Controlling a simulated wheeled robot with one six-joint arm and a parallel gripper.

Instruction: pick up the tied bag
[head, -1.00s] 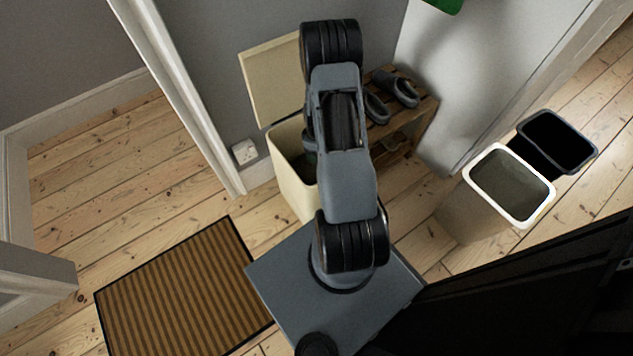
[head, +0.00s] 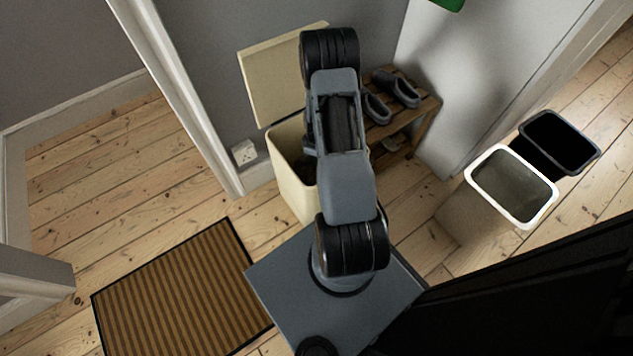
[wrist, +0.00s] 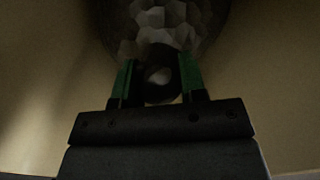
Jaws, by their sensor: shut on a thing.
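The tied bag (wrist: 165,22) shows in the wrist view as a dark, faceted, crumpled bundle at the top centre. My gripper (wrist: 161,75) is shut on its dark knot, with one green-lined finger on each side. Pale beige walls lie on both sides of the bag in this view. In the head view my arm reaches over the cream bin (head: 290,178), whose lid (head: 282,75) stands open. The arm hides my gripper and the bag there; only a dark patch of the bin's inside shows.
A wooden rack (head: 425,112) with grey shoes (head: 398,88) stands right of the bin. A white-rimmed bin (head: 478,208) and a black bin (head: 590,165) stand farther right. A brown striped mat (head: 180,290) lies at lower left, with bare floorboards around it.

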